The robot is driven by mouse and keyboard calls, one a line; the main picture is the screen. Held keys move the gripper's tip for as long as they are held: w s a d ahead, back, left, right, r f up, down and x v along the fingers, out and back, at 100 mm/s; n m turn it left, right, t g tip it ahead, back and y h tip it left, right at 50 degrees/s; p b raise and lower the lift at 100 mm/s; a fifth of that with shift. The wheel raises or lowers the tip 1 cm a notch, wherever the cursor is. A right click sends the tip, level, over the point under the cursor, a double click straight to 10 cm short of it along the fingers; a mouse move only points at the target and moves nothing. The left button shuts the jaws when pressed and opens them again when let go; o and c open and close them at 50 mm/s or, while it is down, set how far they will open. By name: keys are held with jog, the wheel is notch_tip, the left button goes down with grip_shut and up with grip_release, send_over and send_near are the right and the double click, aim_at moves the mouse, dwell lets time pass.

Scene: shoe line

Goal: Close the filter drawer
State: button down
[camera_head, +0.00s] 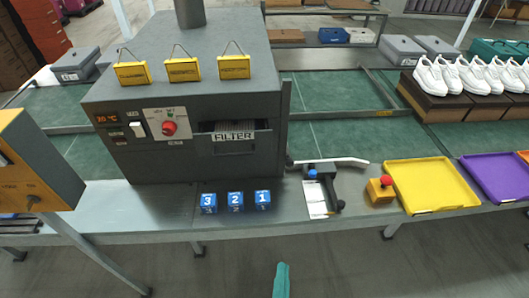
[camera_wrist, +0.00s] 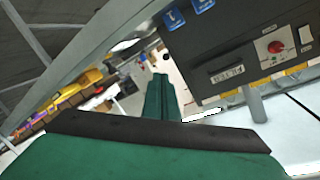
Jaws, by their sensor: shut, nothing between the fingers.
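The filter drawer (camera_head: 236,148) is in the front of the dark grey machine (camera_head: 180,85), right of the red knob. It stands partly out, with ribbed filter slats showing behind its "FILTER" front. In the wrist view the drawer front (camera_wrist: 226,77) shows upside down on the machine's face. My gripper (camera_head: 281,280) shows as a teal tip at the bottom edge of the head view, in front of the bench and apart from the drawer. In the wrist view my green gripper (camera_wrist: 160,98) is shut and empty.
Blue number blocks (camera_head: 235,203) stand on the bench below the drawer. A clipboard-like device (camera_head: 318,190), a red-button box (camera_head: 380,189) and a yellow tray (camera_head: 432,185) lie to the right. A yellow-and-grey panel (camera_head: 35,165) stands at left. Floor in front is clear.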

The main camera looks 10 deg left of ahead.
jog(key=w+a+r+m+y, duration=0.1)
jog(key=w+a+r+m, duration=0.3)
jog(key=w, duration=0.5)
jog(key=m+t+y, duration=0.1)
jog(key=m+y, duration=0.2)
jog(key=m, duration=0.1)
send_near(263, 144)
jog(key=x, duration=0.6)
jog(key=shift+w, duration=0.2)
jog(key=shift+a, duration=0.1)
